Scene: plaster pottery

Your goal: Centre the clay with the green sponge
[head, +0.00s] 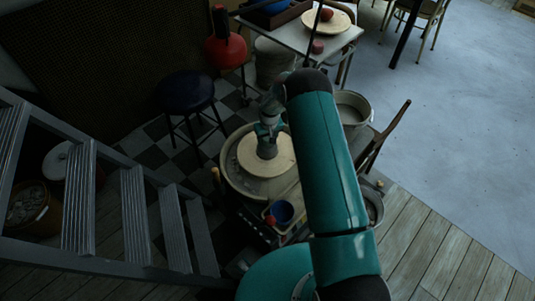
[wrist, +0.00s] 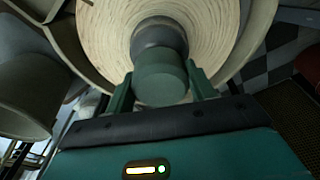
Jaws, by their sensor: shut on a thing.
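A round pale pottery wheel head (head: 279,164) sits in a basin at the centre of the head view. A grey lump of clay (head: 267,152) stands on its middle, under my gripper (head: 267,127). In the wrist view the grey clay (wrist: 158,34) is on the pale wheel head (wrist: 105,35). My gripper (wrist: 158,85) is shut on the green sponge (wrist: 160,77), a rounded block between the two fingers. The sponge overlaps the near side of the clay in this view; whether they touch I cannot tell.
A blue cup (head: 281,212) and a small red object stand at the wheel's front. A grey bucket (head: 352,108) is behind at right, a dark stool (head: 185,92) behind at left. Metal steps (head: 133,215) fill the left. Open floor lies at right.

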